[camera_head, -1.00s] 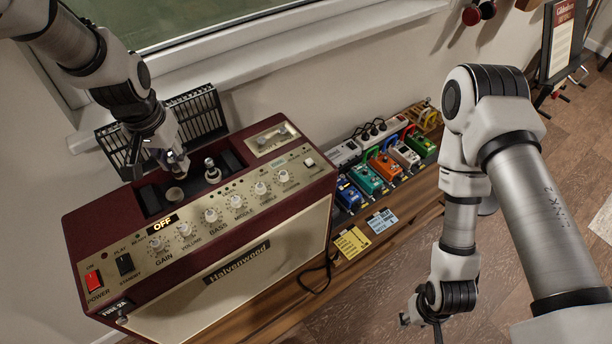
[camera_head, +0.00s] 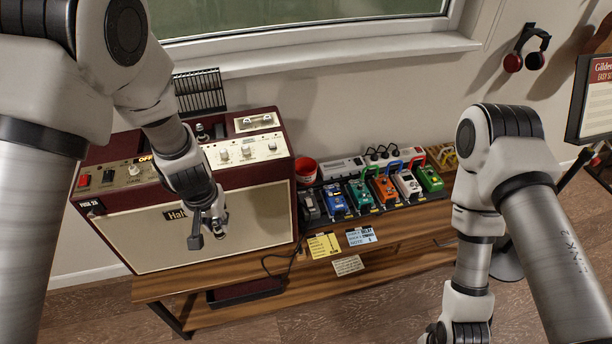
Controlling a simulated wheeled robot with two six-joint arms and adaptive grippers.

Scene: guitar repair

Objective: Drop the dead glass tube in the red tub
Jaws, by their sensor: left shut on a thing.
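The red tub (camera_head: 306,169) stands just right of the amplifier (camera_head: 235,210), behind the row of pedals. My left gripper (camera_head: 213,228) hangs in front of the amplifier's cream grille, left of the tub and lower in the picture. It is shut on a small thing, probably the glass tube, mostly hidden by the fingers. Another tube (camera_head: 202,131) stands upright in the amplifier's open top, partly hidden by my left arm. My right gripper (camera_head: 432,337) is at the bottom edge, mostly cut off, and its fingers are unclear.
Several coloured pedals (camera_head: 385,188) and a power strip (camera_head: 345,168) fill the wooden bench (camera_head: 400,230) right of the tub. Yellow and blue notes lie along its front. A black cable hangs by the amplifier's right side. A dark tray (camera_head: 245,292) sits on the lower shelf.

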